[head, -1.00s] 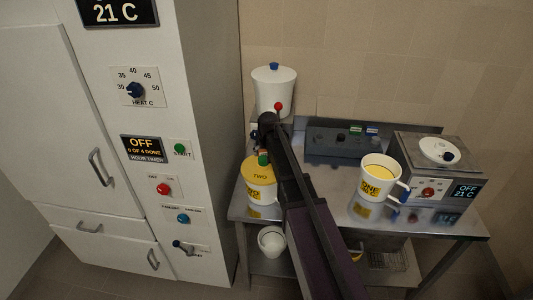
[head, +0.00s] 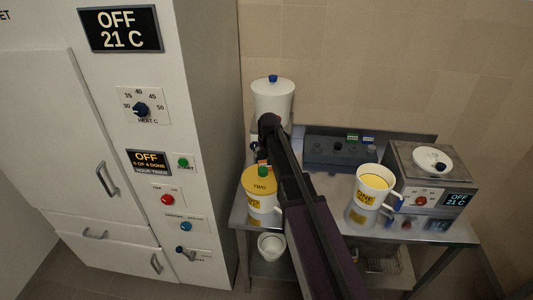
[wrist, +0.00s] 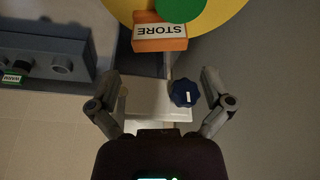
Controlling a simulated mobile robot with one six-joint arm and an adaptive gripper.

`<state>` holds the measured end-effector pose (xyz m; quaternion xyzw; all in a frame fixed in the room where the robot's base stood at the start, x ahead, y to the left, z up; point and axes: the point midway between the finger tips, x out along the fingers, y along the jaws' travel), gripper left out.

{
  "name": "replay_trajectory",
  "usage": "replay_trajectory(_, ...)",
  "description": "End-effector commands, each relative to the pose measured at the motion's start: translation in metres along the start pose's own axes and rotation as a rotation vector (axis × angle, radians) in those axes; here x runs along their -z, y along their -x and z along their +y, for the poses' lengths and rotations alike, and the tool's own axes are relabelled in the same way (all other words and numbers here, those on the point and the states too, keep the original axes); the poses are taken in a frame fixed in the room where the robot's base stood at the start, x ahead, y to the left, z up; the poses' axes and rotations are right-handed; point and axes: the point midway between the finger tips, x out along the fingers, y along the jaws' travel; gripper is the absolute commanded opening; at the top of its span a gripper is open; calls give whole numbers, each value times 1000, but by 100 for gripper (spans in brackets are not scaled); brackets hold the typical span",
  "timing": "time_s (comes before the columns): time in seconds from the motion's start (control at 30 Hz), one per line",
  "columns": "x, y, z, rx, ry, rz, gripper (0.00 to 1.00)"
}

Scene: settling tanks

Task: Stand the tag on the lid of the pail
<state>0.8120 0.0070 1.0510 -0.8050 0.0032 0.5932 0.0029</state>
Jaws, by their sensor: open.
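The pail marked TWO (head: 262,205) stands at the left of the steel table with its yellow lid (head: 266,186) on. In the head view my arm hides the gripper's fingers.
A white container (head: 273,98) with a blue top knob stands behind the pail. A second pail marked ONE (head: 366,208), open with yellow contents, stands mid-table. A steel unit (head: 432,180) is at right, a dark control box (head: 335,152) at back, and a tall white cabinet (head: 205,120) at left.

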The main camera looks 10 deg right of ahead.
Motion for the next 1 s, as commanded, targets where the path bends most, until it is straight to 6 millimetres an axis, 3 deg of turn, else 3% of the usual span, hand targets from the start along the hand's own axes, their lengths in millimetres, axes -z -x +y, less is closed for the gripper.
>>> replay_trajectory(0.5,0,44,0,0,0,0,100)
replay_trajectory(1.0,0,50,0,0,0,0,100)
